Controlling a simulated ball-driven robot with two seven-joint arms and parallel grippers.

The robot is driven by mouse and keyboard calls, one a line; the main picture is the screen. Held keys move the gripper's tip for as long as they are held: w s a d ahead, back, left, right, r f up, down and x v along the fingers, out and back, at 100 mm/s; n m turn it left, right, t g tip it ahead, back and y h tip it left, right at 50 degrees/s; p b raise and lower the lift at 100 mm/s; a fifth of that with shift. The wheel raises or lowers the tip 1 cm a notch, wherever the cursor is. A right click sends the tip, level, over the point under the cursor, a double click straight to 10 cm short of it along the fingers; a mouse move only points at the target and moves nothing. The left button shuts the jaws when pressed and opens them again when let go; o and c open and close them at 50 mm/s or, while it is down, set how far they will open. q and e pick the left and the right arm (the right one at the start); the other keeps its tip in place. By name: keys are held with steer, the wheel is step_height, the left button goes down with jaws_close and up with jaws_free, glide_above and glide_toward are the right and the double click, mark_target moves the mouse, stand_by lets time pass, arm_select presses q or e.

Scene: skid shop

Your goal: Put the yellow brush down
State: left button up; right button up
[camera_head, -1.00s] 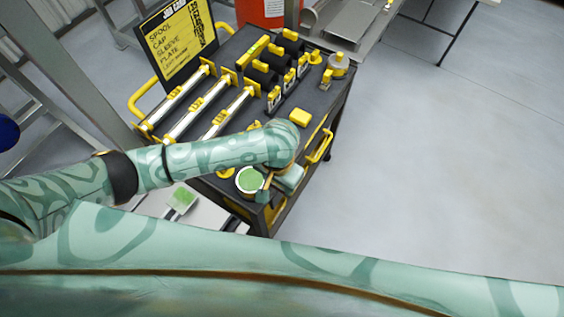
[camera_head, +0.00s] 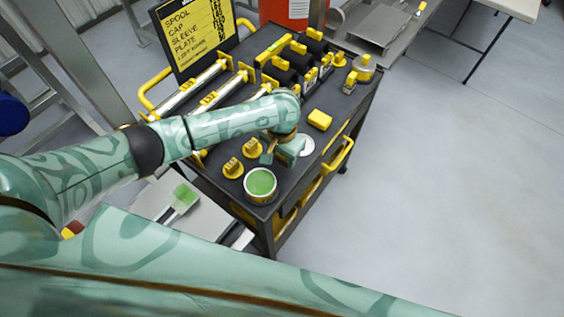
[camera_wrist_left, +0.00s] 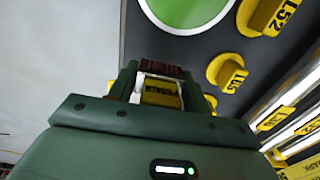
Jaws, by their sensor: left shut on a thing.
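My left gripper (camera_head: 274,153) is over the near right part of the dark cart top, behind the green-filled pot (camera_head: 260,184). In the left wrist view it (camera_wrist_left: 160,85) is shut on the yellow brush (camera_wrist_left: 160,96). The brush shows a yellow body with dark lettering and reddish-brown bristles (camera_wrist_left: 160,69). In the head view the brush is hidden by the hand. I cannot tell whether it touches the cart top. My right gripper is not in view.
The pot, yellow knobbed caps (camera_head: 232,168) and a yellow block (camera_head: 319,120) are near the hand. A white disc (camera_head: 304,146) is just right of it. Long rods and a yellow sign (camera_head: 194,33) are farther back. A yellow handle (camera_head: 339,158) edges the cart.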

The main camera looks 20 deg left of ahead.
mark_target(282, 162)
arm_select(q)
step_height(282, 162, down, 3)
steer(key=shift+w+f+b, duration=0.1)
steer(key=shift+f+b, duration=0.1)
steer(key=shift+b, duration=0.55)
steer(key=shift+f, duration=0.1)
steer(key=o, duration=0.9)
steer(key=shift+o, duration=0.2)
